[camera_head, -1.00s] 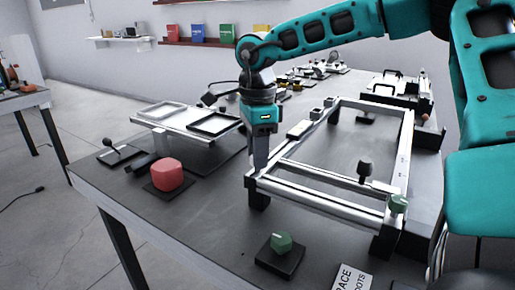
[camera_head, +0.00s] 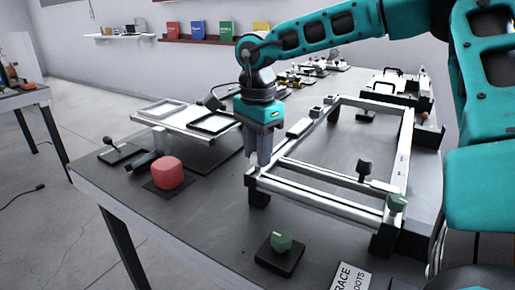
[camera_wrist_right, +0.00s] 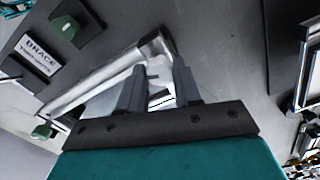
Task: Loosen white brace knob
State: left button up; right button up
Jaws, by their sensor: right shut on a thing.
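My right gripper (camera_head: 261,162) points down at the near left corner of the metal frame (camera_head: 320,198). Its two fingers are shut on the white brace knob (camera_head: 253,157), of which only a small pale part shows beside the fingertips. In the right wrist view the gripper (camera_wrist_right: 158,88) has its fingers on both sides of the frame's corner (camera_wrist_right: 150,50), and the knob cannot be made out clearly between them. My left gripper is not in view.
A green knob (camera_head: 397,202) is on the frame's near right corner and a black knob (camera_head: 364,167) on its crossbar.

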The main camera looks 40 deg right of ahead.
jog(key=o, duration=1)
jog(key=shift+o, duration=0.2)
notch_tip(320, 180, up, 13)
jog(key=p, duration=0.3)
